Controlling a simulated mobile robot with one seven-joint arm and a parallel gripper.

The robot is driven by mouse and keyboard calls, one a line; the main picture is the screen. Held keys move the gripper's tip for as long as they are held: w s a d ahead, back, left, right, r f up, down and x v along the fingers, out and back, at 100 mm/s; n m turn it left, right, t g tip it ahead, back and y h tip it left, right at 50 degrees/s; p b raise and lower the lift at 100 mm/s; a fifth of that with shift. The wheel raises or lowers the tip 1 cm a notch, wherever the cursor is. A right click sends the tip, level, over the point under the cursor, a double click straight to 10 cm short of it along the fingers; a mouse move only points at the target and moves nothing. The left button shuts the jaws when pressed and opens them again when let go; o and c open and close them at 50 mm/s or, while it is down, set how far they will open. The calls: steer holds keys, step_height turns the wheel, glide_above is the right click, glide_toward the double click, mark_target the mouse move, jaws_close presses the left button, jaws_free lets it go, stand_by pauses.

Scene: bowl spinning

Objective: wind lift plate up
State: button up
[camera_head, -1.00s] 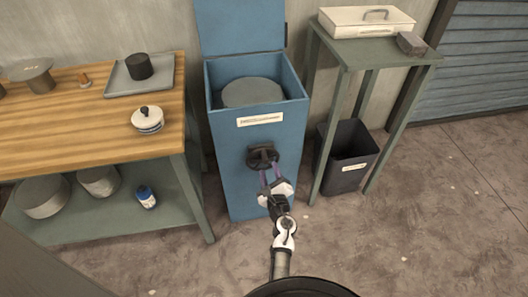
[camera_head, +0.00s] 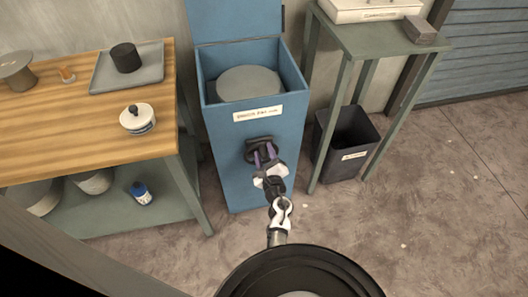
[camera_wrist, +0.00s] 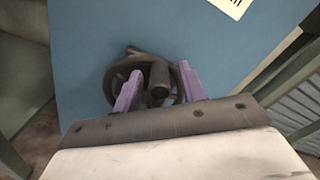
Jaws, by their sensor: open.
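The blue cabinet (camera_head: 252,165) stands against the wall with its lid open. A round grey plate (camera_head: 248,82) sits inside its top opening, a little below the rim. A dark handwheel (camera_head: 261,143) with a knob is on the cabinet's front, below a white label (camera_head: 257,114). My gripper (camera_head: 265,157) is at the wheel. In the wrist view the purple fingers (camera_wrist: 158,88) are apart, with the wheel's knob (camera_wrist: 159,80) between them. I cannot tell whether either finger touches the knob or wheel; the gripper hides the wheel's lower part.
At right are a green stand (camera_head: 350,50) and a dark bin (camera_head: 345,150). The floor in front is clear.

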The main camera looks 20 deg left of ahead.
steer(key=shift+c, duration=0.2)
jaws_close()
